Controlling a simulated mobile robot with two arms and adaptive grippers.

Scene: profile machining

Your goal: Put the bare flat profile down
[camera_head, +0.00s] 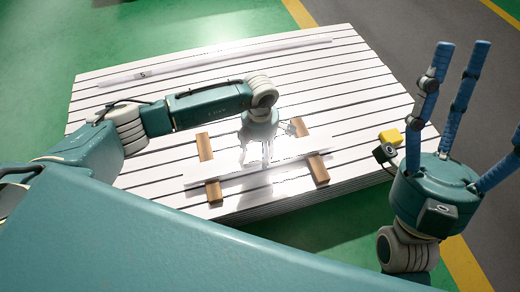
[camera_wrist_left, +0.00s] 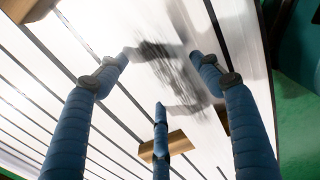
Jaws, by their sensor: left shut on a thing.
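The bare flat profile (camera_head: 220,172) is a bright, shiny strip low over the stack of white slats, lying across the brown wooden blocks in the head view. Glare makes it hard to tell whether it touches the blocks. My left gripper (camera_head: 266,158) is above its middle, pointing down, with its fingers shut on it. In the left wrist view the blue fingers reach the reflective profile (camera_wrist_left: 180,75), which hides parts of the blocks behind it. My right gripper (camera_head: 462,75) is off to the right, its blue fingers pointing up, spread and empty.
Several brown wooden blocks (camera_head: 213,191) lie on the slatted stack (camera_head: 350,90). A long pale profile with a label marked 5 (camera_head: 143,75) lies along the back. A small yellow object (camera_head: 390,136) shows near my right gripper.

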